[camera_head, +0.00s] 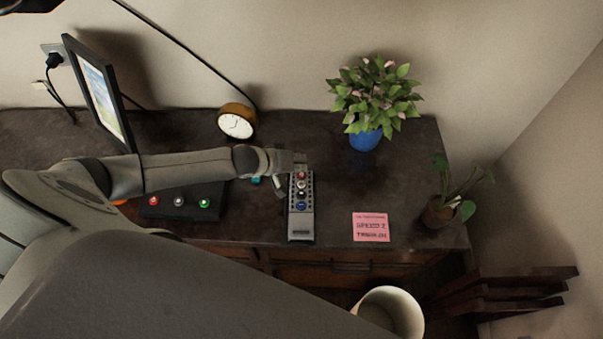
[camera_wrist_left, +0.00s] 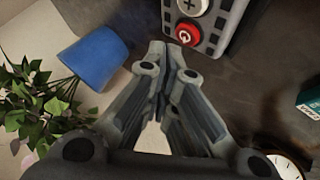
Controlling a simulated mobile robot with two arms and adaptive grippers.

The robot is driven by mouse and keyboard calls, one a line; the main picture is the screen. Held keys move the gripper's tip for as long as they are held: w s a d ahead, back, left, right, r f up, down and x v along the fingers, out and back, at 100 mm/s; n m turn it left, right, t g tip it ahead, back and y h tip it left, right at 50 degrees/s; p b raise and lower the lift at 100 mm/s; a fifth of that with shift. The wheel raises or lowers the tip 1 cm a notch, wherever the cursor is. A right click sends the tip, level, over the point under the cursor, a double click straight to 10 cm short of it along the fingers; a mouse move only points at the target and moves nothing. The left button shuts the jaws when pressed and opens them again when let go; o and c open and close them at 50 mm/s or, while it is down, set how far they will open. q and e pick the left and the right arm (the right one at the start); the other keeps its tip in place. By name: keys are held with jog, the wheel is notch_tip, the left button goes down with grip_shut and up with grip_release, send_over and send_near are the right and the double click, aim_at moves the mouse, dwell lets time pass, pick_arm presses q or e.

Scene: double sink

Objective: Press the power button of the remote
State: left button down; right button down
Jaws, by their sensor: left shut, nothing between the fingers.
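The grey remote (camera_head: 301,222) lies on the dark desk with its buttoned end toward the wall. Its red power button (camera_head: 301,175) is at that far end, and shows with its power symbol in the left wrist view (camera_wrist_left: 187,34). My left gripper (camera_head: 280,187) is shut and empty, beside the remote's far end on its left. In the left wrist view the closed fingertips (camera_wrist_left: 168,52) appear just short of the red button. I cannot tell how high they are above the desk; no contact shows. My right gripper is not in view.
A black box with colored buttons (camera_head: 179,203) lies left of the remote, partly under my left arm. A clock (camera_head: 237,122), picture frame (camera_head: 97,92) and blue-potted plant (camera_head: 366,138) stand behind. A pink note (camera_head: 370,227) lies right; the desk between is clear.

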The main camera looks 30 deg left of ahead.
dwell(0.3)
pick_arm(q)
jog(key=shift+f, duration=0.4)
jog(key=shift+f+b, duration=0.35)
jog(key=shift+f, duration=0.2)
dwell(0.5)
jog(key=shift+r, duration=0.1)
jog(key=shift+r+p, duration=0.75)
jog(key=shift+p, duration=0.25)
jog(key=shift+r, duration=0.1)
